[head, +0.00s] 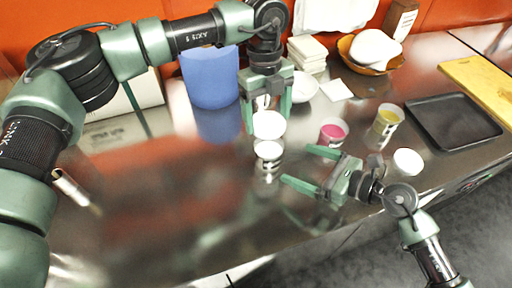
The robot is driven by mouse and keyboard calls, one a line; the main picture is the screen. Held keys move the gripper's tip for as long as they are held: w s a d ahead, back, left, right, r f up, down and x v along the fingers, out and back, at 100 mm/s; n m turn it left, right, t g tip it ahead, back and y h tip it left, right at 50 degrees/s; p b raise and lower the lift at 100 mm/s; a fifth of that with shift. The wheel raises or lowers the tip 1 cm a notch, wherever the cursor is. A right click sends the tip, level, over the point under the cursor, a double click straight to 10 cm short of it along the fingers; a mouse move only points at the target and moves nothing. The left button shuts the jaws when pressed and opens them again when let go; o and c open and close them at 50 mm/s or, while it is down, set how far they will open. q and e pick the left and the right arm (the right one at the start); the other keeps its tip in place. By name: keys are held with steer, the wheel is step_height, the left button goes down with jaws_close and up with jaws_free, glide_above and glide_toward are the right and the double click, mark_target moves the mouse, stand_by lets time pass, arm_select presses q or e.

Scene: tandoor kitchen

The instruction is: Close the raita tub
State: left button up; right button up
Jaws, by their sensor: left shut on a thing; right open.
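A small labelled tub with white contents, the raita tub (267,151), stands upright on the steel counter in the middle of the head view. A round white lid (269,125) is just above and behind it in the picture, apart from its rim. My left gripper (266,112) points down and is shut on the lid. My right gripper (297,166) is open and empty, to the right of the tub and low over the counter, its fingers pointing left.
A tub with pink contents (333,133) and one with yellow contents (388,119) stand to the right. A white round piece (408,161) lies near the front edge.

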mark_target(259, 148)
arm_select(q)
steer(key=shift+s+d+r, duration=0.15)
steer(key=shift+s+d, duration=0.2)
steer(key=shift+d, duration=0.2)
arm_select(e)
steer(key=shift+s+d, duration=0.35)
steer(key=shift+d, duration=0.1)
arm_select(q)
steer(key=shift+w+a, duration=0.15)
steer(key=shift+a, duration=0.05)
arm_select(e)
steer(key=shift+w+a, duration=0.25)
steer(key=shift+a, duration=0.05)
steer(key=x, duration=1.1)
steer(key=shift+w+a+f, duration=0.15)
steer(key=shift+a+f, duration=0.05)
steer(key=shift+a, duration=0.05)
jaws_close()
arm_select(q)
steer(key=shift+f, duration=2.55)
